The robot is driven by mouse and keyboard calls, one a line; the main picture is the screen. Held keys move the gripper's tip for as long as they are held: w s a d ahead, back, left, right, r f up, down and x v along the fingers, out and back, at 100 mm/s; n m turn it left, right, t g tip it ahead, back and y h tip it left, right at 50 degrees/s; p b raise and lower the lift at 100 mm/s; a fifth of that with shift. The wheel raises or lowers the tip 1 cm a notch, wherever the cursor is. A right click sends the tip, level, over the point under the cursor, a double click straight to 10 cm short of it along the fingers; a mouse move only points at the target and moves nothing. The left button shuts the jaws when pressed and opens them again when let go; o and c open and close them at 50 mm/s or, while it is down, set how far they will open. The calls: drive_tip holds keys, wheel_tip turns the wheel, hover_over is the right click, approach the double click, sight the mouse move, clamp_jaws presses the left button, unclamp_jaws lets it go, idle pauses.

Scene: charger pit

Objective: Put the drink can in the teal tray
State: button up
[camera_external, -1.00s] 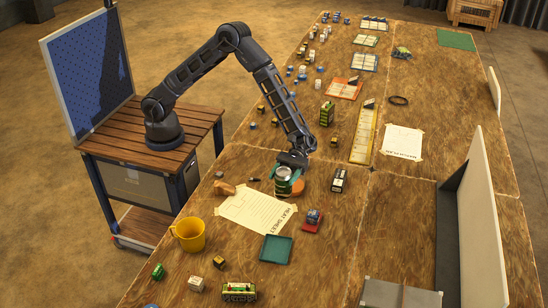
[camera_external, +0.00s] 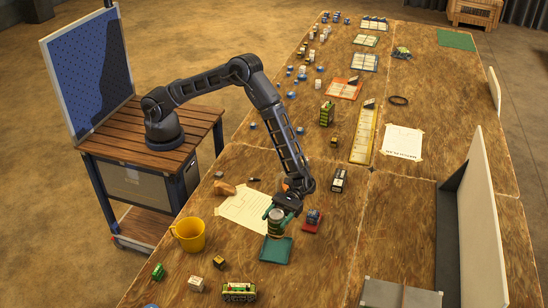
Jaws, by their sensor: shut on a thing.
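The drink can (camera_external: 275,223) is green with a pale top. My gripper (camera_external: 276,212) is shut around it, with teal-green fingers on its sides. The can looks upright. It is at the back edge of the teal tray (camera_external: 275,254), a small flat square tray on the wooden table. I cannot tell from this one view whether the can is over the tray or touching it. The visible front part of the tray is empty.
A paper sheet (camera_external: 238,210) and yellow mug (camera_external: 189,235) lie to the left. A green toy vehicle (camera_external: 239,291) and small blocks are in front.

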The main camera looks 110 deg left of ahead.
sight(272, 238)
drive_tip(key=shift+f, duration=3.95)
drive_tip(key=shift+f, duration=0.1)
drive_tip(key=o, duration=1.2)
